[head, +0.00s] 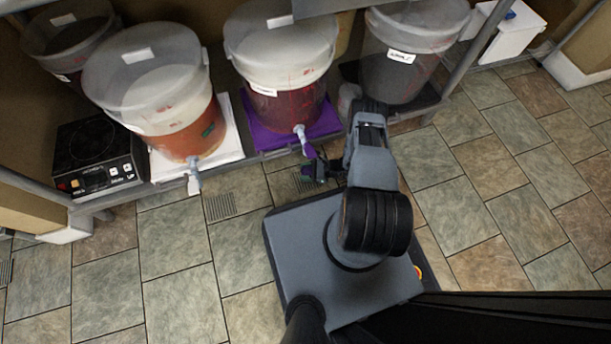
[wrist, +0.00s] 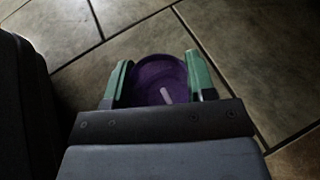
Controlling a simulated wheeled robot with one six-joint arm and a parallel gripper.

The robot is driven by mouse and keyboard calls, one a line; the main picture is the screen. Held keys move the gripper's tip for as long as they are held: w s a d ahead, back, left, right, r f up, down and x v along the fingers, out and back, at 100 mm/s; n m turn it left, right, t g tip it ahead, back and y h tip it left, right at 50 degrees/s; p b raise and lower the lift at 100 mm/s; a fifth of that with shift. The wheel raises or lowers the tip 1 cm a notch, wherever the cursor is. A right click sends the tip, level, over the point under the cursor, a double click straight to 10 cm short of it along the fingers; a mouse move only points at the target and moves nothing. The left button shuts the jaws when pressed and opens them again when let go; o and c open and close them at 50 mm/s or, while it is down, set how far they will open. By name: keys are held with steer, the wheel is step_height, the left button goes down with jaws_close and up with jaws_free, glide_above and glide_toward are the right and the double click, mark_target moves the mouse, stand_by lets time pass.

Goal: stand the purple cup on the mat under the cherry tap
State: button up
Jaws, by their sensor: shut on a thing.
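My gripper (head: 320,168) is shut on the purple cup (wrist: 158,82). In the wrist view the cup sits between the two green fingers, its round opening facing the camera, with a small pale streak inside. In the head view the cup is small, dark and mostly hidden by the gripper. The gripper is just in front of the shelf edge, close below the tap (head: 300,132) of the middle bucket. That bucket (head: 285,95) holds dark red liquid and stands on a purple mat (head: 258,138). A purple piece hangs below its tap. I cannot read which label says cherry.
A bucket of orange-red liquid (head: 178,125) with its own tap stands on a white mat (head: 226,150) to the left. A black hotplate (head: 95,150) is at far left. A greyish bucket (head: 395,75) stands right. The tiled floor in front is mostly clear.

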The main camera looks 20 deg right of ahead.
steer(key=shift+f+b, duration=1.25)
steer(key=shift+f, duration=0.6)
steer(key=shift+r, duration=0.1)
steer(key=o, duration=0.9)
